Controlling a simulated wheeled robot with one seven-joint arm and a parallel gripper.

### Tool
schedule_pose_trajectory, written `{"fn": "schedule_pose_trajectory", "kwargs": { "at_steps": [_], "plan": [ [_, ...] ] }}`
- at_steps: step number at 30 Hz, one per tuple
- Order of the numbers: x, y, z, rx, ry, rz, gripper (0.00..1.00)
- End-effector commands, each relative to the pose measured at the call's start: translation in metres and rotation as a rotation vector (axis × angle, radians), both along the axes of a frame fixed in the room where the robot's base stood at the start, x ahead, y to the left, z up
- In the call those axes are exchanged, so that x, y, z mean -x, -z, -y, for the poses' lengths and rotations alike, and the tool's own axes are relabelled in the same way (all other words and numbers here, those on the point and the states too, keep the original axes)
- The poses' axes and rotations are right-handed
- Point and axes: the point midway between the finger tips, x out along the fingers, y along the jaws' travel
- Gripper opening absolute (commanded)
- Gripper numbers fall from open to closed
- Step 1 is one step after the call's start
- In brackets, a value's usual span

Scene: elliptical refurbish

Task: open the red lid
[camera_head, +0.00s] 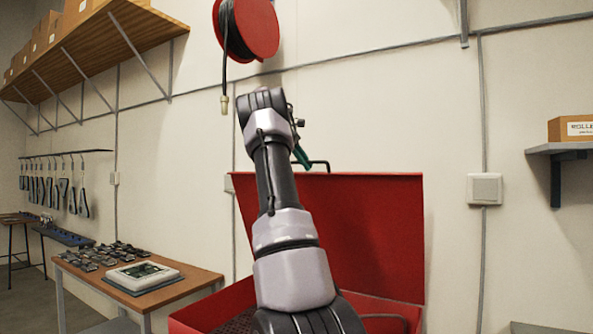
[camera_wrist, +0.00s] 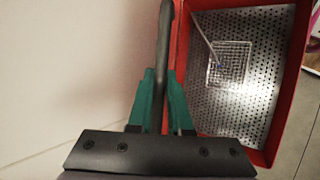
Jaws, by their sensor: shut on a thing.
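The red lid (camera_head: 365,230) stands raised, close to upright, at the back of the red box (camera_head: 205,312) in the head view. A black handle (camera_head: 320,163) sticks out at the lid's top edge. My gripper (camera_head: 301,156) is at that handle, with its green fingers partly hidden behind my wrist. In the wrist view my gripper (camera_wrist: 162,82) has its green fingers shut on either side of the black handle (camera_wrist: 165,35). The open box (camera_wrist: 300,60) shows beyond, with a perforated metal floor and a wire basket (camera_wrist: 230,62) inside. My arm hides part of the lid and box.
A wooden table (camera_head: 190,285) with small dark parts and a white device (camera_head: 143,275) stands left of the box. A red hose reel (camera_head: 258,28) hangs above my arm. A plain wall (camera_head: 400,120) is behind the lid. A shelf (camera_head: 560,148) is at right.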

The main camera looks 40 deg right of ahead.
Motion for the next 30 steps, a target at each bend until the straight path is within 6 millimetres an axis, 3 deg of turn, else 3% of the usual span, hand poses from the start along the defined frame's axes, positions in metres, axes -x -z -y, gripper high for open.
{"fn": "schedule_pose_trajectory", "kwargs": {
  "at_steps": [14,15,16,17,30],
  "plan": [
    [-0.0001,0.0002,0.0041,-0.003,-0.001,-0.002,0.00],
    [-0.0001,0.0004,0.0041,-0.003,-0.001,-0.002,0.33],
    [-0.0001,0.0004,0.0041,-0.003,-0.001,-0.002,0.44],
    [-0.0001,0.0002,0.0041,-0.003,-0.001,-0.002,0.47],
    [-0.0007,-0.0045,0.0020,0.000,-0.001,-0.001,0.47]
  ]
}}
